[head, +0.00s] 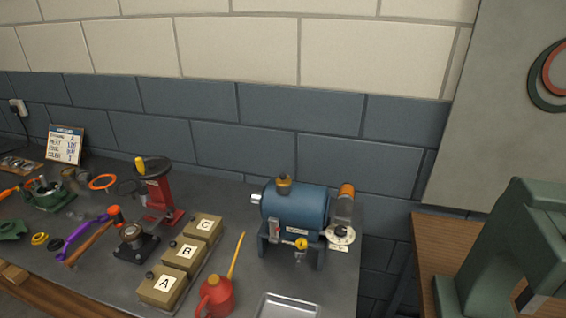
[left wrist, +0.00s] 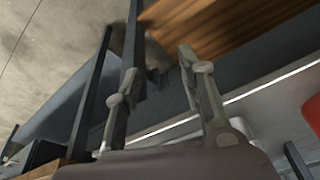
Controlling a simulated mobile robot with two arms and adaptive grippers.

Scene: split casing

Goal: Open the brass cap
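The brass cap (head: 284,182) sits on top of a blue horizontal tank (head: 300,207) on the grey bench in the head view. It looks seated upright on the tank, and its fine detail is too small to tell. My left gripper (left wrist: 158,65) shows in the left wrist view with its two fingers apart and nothing between them. The cap and tank cannot be made out in that view, and neither gripper shows in the head view. My right gripper is out of sight.
A red oil can (head: 216,297) with a long yellow spout and a metal tray (head: 287,306) stand before the tank. Boxes A (head: 160,287), B and C, and a red press (head: 160,195), stand left. A clear cylinder with an orange top (head: 346,190) is close at the tank's right.

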